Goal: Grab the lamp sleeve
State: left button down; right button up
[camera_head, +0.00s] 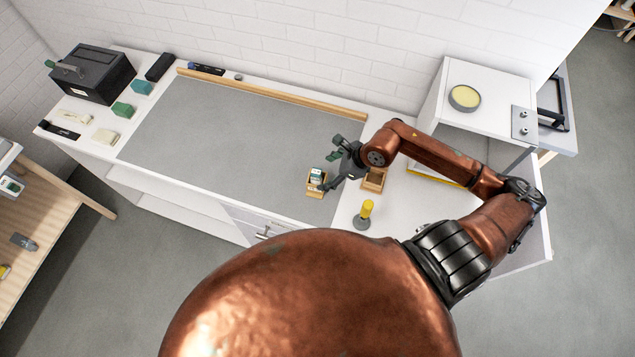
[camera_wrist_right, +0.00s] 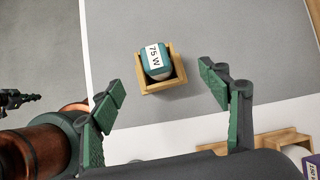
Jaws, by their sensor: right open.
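The lamp sleeve (camera_head: 316,177), a small teal and white carton, stands in a small open wooden holder (camera_head: 315,193) on the grey mat. In the right wrist view the sleeve (camera_wrist_right: 156,60) is marked "75 W", and the holder (camera_wrist_right: 160,87) surrounds its lower part. My right gripper (camera_head: 331,172) is open and empty beside the sleeve, on its right in the head view. In the right wrist view its green-padded fingers are spread wide, with the sleeve ahead between their directions and apart from both. My left gripper is not seen in the head view.
A second wooden holder (camera_head: 374,183) is close to the right gripper; a purple and white carton (camera_wrist_right: 312,166) shows there. A yellow-topped item (camera_head: 366,210) stands near the front. A white cabinet (camera_head: 486,105) is at right. The mat (camera_head: 225,130) is largely clear leftward.

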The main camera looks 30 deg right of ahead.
aim_at(321, 179)
jog(key=shift+s+a+f+n, duration=0.15)
jog(key=shift+a+f+n, duration=0.1)
jog(key=shift+a+n, duration=0.2)
jog(key=shift+a+f, duration=0.15)
jog(key=shift+f, duration=0.2)
jog(key=x, duration=0.2)
jog(key=p+x, duration=0.1)
jog(key=x, duration=0.2)
jog(key=d+p+x, duration=0.1)
jog(key=x, duration=0.1)
jog(key=shift+a+f, duration=0.1)
jog(key=shift+f, duration=0.25)
jog(key=shift+s, duration=0.1)
jog(key=shift+c, duration=0.6)
jog(key=c, duration=1.3)
